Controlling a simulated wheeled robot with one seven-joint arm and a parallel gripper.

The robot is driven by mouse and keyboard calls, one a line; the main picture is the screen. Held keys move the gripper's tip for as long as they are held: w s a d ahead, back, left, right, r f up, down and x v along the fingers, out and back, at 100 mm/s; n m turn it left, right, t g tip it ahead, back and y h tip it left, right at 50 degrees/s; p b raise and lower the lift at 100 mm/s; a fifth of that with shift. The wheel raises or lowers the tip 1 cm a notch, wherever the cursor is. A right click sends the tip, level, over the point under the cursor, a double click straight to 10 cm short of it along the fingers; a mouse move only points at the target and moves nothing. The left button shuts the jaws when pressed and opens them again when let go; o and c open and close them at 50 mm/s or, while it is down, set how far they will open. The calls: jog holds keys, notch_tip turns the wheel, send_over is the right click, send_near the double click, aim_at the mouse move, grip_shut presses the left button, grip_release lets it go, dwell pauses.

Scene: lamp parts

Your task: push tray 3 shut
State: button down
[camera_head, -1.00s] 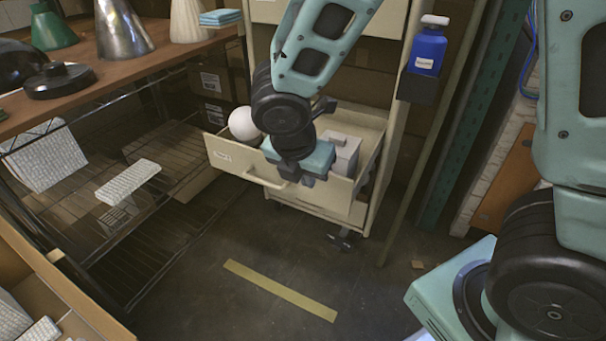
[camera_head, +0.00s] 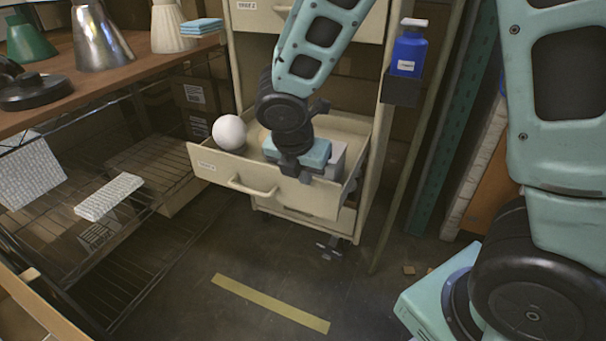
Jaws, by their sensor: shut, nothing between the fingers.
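The cream drawer tray (camera_head: 220,169) is pulled out of the cream cabinet (camera_head: 382,120). A label sits on the left of its front, too small to read surely, and a bar handle (camera_head: 251,188) is at its middle. A white ball-shaped bulb (camera_head: 229,132) stands in its left part and a pale grey block-like item (camera_head: 336,158) in its right part. My gripper (camera_head: 297,177) is shut and empty, pointing down at the tray's front wall, right of the handle. I cannot tell whether the fingers touch the wall.
A closed upper drawer (camera_head: 262,12) is labelled TRAY 2. A blue bottle (camera_head: 408,53) sits on a bracket at the cabinet's right. A wire shelf (camera_head: 150,160) and a wooden bench (camera_head: 110,75) with lamp shades stand left. The floor around the yellow strip (camera_head: 270,303) is clear.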

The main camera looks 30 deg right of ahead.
jog(key=shift+w+d+r+p, duration=0.1)
jog(key=shift+w+d+p, duration=2.55)
jog(key=shift+d, duration=0.85)
jog(key=shift+w+d+f+p, duration=0.1)
jog(key=shift+w+d+p, duration=2.5)
jog(key=shift+d, duration=0.9)
jog(key=shift+w+d+r+p, duration=0.1)
jog(key=shift+w+d+p, duration=2.2)
jog(key=shift+d+p, duration=0.95)
jog(key=shift+d+b, duration=0.3)
